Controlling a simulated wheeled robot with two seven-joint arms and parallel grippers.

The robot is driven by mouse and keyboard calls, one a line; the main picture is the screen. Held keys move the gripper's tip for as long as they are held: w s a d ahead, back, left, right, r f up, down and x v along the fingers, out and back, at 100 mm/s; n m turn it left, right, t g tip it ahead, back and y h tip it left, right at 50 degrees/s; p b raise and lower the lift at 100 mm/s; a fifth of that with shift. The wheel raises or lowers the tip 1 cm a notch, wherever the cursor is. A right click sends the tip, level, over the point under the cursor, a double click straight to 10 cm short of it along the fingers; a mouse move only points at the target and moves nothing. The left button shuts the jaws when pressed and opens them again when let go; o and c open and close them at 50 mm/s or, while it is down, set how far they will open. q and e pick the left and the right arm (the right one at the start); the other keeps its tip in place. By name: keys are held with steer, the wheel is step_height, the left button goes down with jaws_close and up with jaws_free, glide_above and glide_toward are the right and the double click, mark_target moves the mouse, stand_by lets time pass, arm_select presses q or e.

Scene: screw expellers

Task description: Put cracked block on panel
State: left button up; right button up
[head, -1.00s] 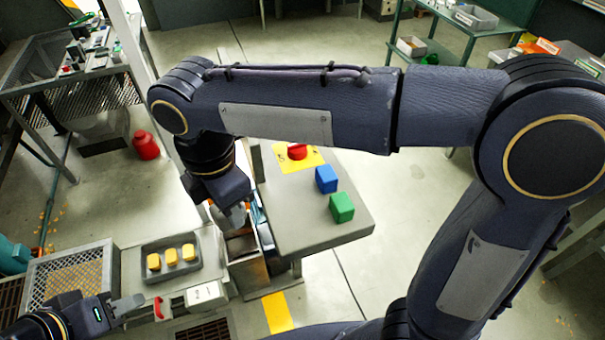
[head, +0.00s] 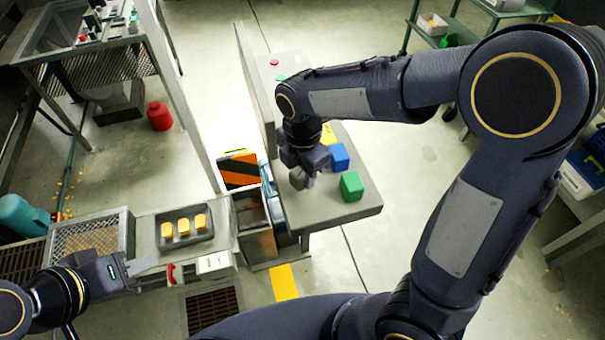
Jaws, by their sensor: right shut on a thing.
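My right gripper (head: 302,180) is over the grey-topped stand (head: 345,210), left of the blue block (head: 340,156) and green block (head: 351,186). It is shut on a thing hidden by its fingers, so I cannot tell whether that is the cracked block. Part of a yellow plate (head: 328,134) shows behind my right arm. Several yellow blocks (head: 184,226) sit in a grey tray (head: 207,238) at the left; no crack can be made out. My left gripper (head: 145,270) is low at the left, beside a red handle (head: 171,272); its jaw opening is unclear.
An open metal box (head: 255,243) stands between tray and stand, with an orange-black striped plate (head: 240,170) behind it. A red bottle (head: 160,115) stands on the floor.

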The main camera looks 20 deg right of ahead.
steer(key=shift+f, duration=0.9)
steer(key=shift+f, duration=0.2)
steer(key=o, duration=1)
